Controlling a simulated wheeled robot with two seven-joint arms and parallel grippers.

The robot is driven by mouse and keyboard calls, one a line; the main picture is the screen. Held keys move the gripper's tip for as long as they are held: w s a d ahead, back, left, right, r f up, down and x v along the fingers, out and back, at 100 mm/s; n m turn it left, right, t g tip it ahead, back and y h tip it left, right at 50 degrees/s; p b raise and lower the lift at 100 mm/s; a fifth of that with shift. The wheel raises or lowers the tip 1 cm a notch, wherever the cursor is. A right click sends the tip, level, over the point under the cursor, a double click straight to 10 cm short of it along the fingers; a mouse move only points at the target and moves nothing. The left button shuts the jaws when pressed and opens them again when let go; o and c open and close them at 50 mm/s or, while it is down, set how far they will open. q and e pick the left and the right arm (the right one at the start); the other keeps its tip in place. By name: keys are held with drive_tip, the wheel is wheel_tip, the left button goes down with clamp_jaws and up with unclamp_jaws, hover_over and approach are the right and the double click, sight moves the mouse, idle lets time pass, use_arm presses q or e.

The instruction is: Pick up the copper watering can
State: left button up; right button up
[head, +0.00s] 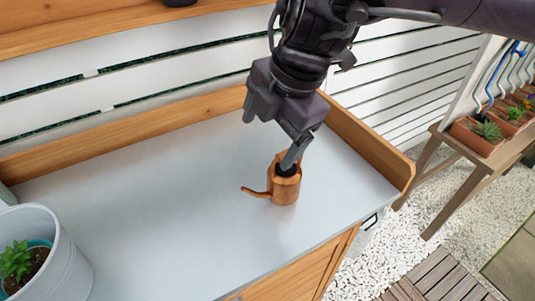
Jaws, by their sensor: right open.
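The copper watering can (285,188) stands upright on the grey bench top near its right end, with its thin spout pointing left. My right gripper (290,163) comes down from above, with its fingertips at the top of the can. A fingertip overlaps the can's dark opening and hides part of the rim and handle. The jaws are open, and I cannot tell whether they touch the can. My left gripper is out of view.
The bench top (160,220) is clear in the middle. A white bucket (62,258) with a green plant stands at the lower left. Raised wooden edges (365,140) border the back and right. A wooden stand with terracotta planters (477,136) is off to the right.

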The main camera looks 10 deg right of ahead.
sight(286, 172)
drive_tip(key=shift+m+h, duration=0.5)
drive_tip(key=shift+h, duration=0.4)
drive_tip(key=d, duration=0.1)
drive_tip(key=d+f, duration=0.1)
drive_tip(key=s+d+f, duration=0.1)
drive_tip(key=shift+d+f, duration=0.25)
drive_tip(key=shift+d, duration=0.15)
drive_tip(key=x, duration=0.7)
drive_tip(key=shift+w, duration=0.15)
drive_tip(key=shift+r, duration=0.15)
drive_tip(key=c, duration=1.3)
